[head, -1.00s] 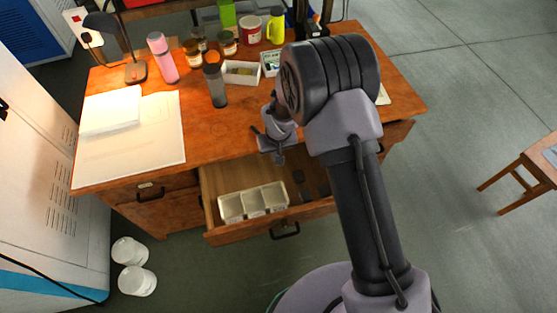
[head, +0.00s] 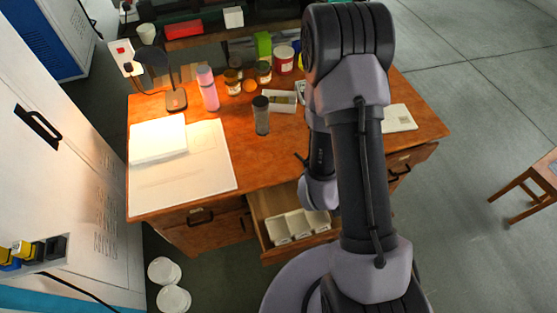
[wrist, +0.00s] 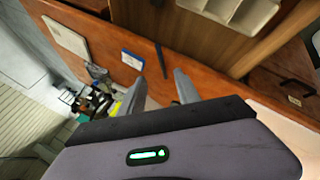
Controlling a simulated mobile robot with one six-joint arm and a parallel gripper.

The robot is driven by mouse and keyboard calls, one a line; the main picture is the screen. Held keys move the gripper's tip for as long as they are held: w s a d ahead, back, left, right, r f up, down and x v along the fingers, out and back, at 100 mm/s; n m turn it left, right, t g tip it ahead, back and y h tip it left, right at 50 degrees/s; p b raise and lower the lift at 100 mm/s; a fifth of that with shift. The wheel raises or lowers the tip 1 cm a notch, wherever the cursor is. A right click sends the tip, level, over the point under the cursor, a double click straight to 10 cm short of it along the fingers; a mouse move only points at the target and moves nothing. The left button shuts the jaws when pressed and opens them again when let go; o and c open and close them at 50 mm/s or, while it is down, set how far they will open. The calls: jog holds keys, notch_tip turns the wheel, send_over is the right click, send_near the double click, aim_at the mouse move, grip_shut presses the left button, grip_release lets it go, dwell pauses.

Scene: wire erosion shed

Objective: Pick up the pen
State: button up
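In the wrist view, a thin dark stick-like thing, which looks like the pen (wrist: 160,60), lies on the orange-brown desk top (wrist: 188,66). My gripper (wrist: 160,78) is open, with its two grey fingers apart and nothing held between them. The pen shows just beyond the gap between the fingertips; I cannot tell the height between them. In the head view my own arm covers most of the gripper, and I cannot make out the pen there.
A blue and white card (wrist: 132,60) lies beside the pen. The open drawer (head: 262,232) holds a white divided tray (head: 298,226). A grey bottle (head: 261,116), pink bottle (head: 207,90), lamp (head: 175,96) and papers (head: 190,175) stand or lie on the desk. A wooden stool (head: 535,190) is at right.

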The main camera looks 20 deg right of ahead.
jog(key=b+x, duration=1.3)
jog(key=x, duration=0.4)
jog(key=shift+s+d+f, duration=0.15)
jog(key=shift+d+f, duration=0.25)
jog(key=shift+d, duration=0.05)
jog(key=shift+r, duration=0.1)
grip_shut()
